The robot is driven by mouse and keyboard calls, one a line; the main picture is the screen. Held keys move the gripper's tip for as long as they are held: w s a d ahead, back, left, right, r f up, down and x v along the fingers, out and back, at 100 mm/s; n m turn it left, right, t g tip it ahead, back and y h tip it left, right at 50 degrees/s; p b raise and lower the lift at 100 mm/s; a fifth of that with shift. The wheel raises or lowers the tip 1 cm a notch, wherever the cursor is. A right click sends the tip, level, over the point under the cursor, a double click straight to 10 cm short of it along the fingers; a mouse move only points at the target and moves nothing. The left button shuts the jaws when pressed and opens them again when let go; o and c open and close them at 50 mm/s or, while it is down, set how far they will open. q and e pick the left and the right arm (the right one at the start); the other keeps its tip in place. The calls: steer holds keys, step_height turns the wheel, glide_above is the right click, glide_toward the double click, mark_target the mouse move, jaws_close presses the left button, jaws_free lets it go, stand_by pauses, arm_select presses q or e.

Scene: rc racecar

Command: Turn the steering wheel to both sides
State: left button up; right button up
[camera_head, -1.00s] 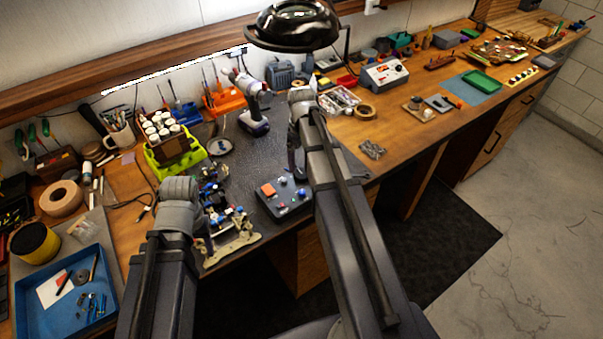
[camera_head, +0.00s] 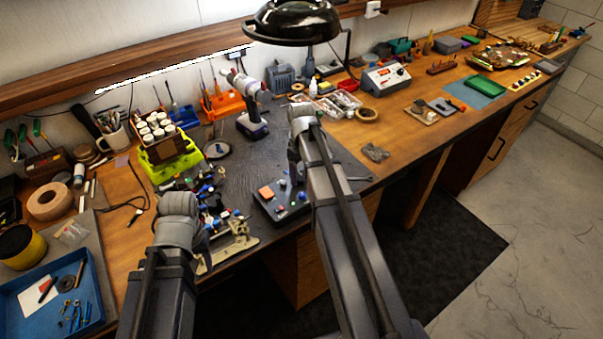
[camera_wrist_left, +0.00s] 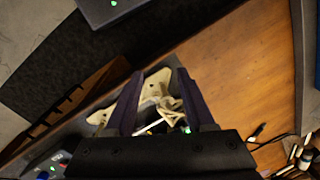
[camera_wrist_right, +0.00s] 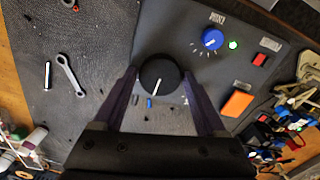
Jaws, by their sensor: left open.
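A dark control box (camera_head: 282,205) lies on the black mat near the bench's front edge. In the right wrist view, its round black knob (camera_wrist_right: 161,78) has a white pointer line; I see no other steering wheel. My right gripper (camera_wrist_right: 160,74) has one finger on each side of this knob; whether they touch it is unclear. My left gripper (camera_wrist_left: 159,72) is open above a cream-coloured car part (camera_wrist_left: 155,88), which also shows in the head view (camera_head: 238,245). In the head view the left fingertips are mostly hidden by my arm.
The box also carries a blue knob (camera_wrist_right: 212,39), an orange button (camera_wrist_right: 237,103) and a red switch (camera_wrist_right: 259,60). A wrench (camera_wrist_right: 70,75) lies on the mat. A cordless drill (camera_head: 250,110) stands behind. A blue tray (camera_head: 30,315) is at the left.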

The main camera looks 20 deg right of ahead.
steer(key=c, duration=1)
steer(key=m, duration=0.4)
steer(key=shift+m, duration=2.1)
